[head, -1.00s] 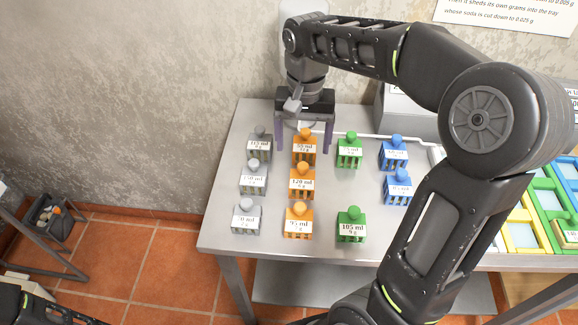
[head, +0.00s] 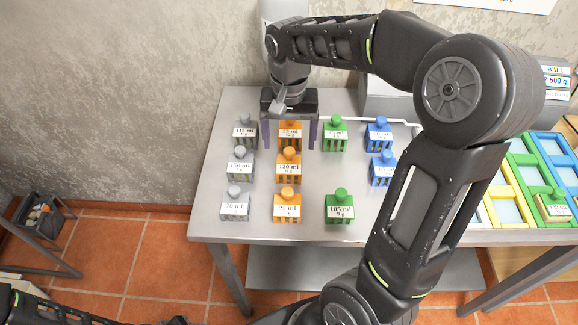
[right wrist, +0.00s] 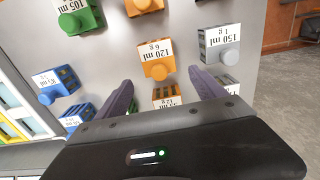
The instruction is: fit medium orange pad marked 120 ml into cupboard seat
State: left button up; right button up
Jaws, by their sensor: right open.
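The orange pad marked 120 ml (head: 289,168) stands upright with its round knob on the grey table, in the middle of the orange column. It also shows in the right wrist view (right wrist: 155,50). My right gripper (head: 289,143) is open and points down around the smaller orange pad marked 55 ml (head: 290,131), just behind the 120 ml one. In the right wrist view its fingers (right wrist: 160,80) are apart with nothing gripped. My left arm shows at the bottom left; its gripper (head: 177,321) is barely in the frame. I cannot pick out the cupboard seat.
Grey pads (head: 240,165) stand left of the orange column; green pads (head: 339,207) and blue pads (head: 381,170) stand right. Coloured frames with compartments (head: 510,205) are at the right, one holding a green-knobbed pad (head: 553,206). A scale (head: 385,98) stands at the back. My right arm hides part of the table.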

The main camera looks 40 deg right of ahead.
aim_at(289, 150)
notch_tip(289, 150, down, 4)
jog(key=shift+f+p, duration=0.2)
jog(key=shift+p, duration=0.1)
dwell(0.4)
jog(key=c, duration=1.5)
jog(key=shift+o, duration=0.2)
jog(key=shift+r, duration=0.15)
notch_tip(289, 150, up, 10)
jog(key=shift+f+b, duration=0.1)
jog(key=shift+b, duration=0.25)
